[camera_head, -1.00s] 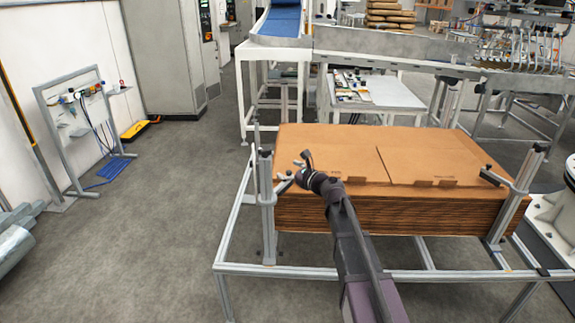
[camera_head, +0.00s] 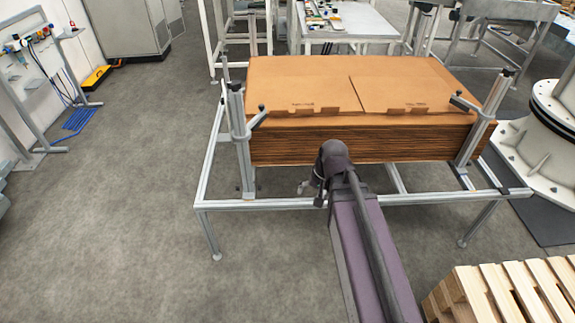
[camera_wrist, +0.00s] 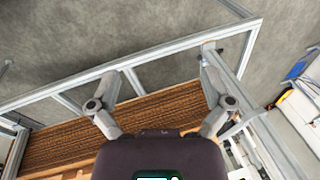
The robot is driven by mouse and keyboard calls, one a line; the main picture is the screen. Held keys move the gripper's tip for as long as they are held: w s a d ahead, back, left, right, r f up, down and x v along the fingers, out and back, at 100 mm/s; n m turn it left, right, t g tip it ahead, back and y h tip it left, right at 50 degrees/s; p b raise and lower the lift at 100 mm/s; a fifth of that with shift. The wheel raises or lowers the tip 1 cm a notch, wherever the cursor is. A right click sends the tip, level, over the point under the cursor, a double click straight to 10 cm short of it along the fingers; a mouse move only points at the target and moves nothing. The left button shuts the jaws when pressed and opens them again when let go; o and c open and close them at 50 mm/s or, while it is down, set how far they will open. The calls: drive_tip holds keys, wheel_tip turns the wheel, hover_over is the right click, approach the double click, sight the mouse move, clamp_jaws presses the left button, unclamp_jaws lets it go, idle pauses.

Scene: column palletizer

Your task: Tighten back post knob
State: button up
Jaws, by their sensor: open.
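Two grey metal posts with clamp arms stand at the front corners of the cardboard stack: a left post (camera_head: 241,140) and a right post (camera_head: 483,122). Small dark knobs show on their clamps, a left knob (camera_head: 261,107) and a right knob (camera_head: 453,97). A thinner post (camera_head: 225,78) stands farther back at the left; no knob on it can be made out. My gripper (camera_head: 309,196) is in front of the stack, low near the front rail and right of the left post. In the wrist view its two fingers (camera_wrist: 160,66) are spread and hold nothing.
The cardboard stack (camera_head: 300,75) rests on an aluminium frame (camera_head: 270,204). A wooden pallet (camera_head: 510,290) lies at lower right, and a white machine base (camera_head: 545,130) stands at right. Open floor (camera_head: 130,220) lies to the left.

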drive_tip(key=s+d+n+g+h, duration=0.1)
drive_tip(key=s+d+n+h, duration=0.1)
drive_tip(key=s+d, duration=0.2)
drive_tip(key=shift+s+d+f, duration=0.25)
drive_tip(key=shift+s, duration=0.1)
